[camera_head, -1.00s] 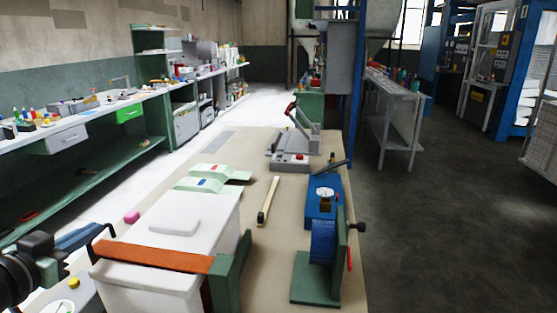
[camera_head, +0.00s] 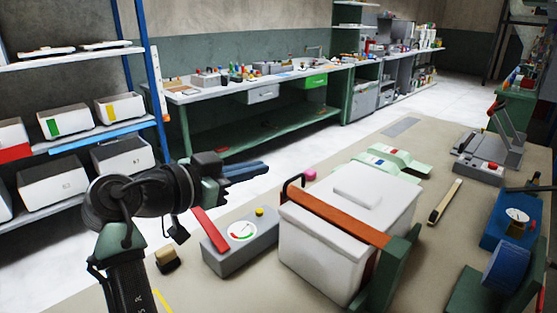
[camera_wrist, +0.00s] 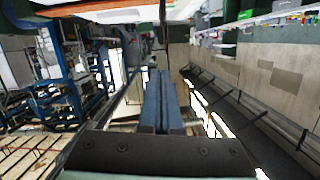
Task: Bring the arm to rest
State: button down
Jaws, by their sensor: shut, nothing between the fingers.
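My gripper (camera_head: 245,170) is at the left of the head view, at the end of my black arm. It is raised above the table (camera_head: 440,280), to the left of the white box with the orange-brown bar. Its blue fingers lie together and point right, with nothing held. In the wrist view the closed blue fingers (camera_wrist: 160,103) fill the middle, seen against the room. The fingers appear clear of every object.
Below and right of my gripper is a grey device with a dial (camera_head: 240,245). The white box (camera_head: 335,250) stands beside it. A blue press (camera_head: 510,225) and a grey press (camera_head: 490,150) are at the right. A shelf rack (camera_head: 85,135) stands behind my arm.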

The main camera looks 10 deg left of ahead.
jog(key=s+d+r+n+t+y+p, duration=0.1)
jog(key=d+r+n+t+y+p, duration=0.2)
jog(key=r, duration=0.6)
jog(key=s+d+r+n+t+y+p, duration=0.1)
jog(key=s+d+r+t+y+p, duration=0.2)
jog(key=r, duration=0.7)
jog(key=s+d+r+n+t+y+p, duration=0.1)
jog(key=s+d+r+t, duration=0.3)
jog(key=s+r, duration=0.4)
jog(key=s+d+r+n+t+y+p, duration=0.1)
jog(key=s+d+r+n+t, duration=0.2)
jog(key=s+r, duration=0.5)
jog(key=shift+s+d+r+t+p, duration=0.3)
jog(key=shift+d+r+t+p, duration=0.15)
jog(key=shift+r, duration=0.25)
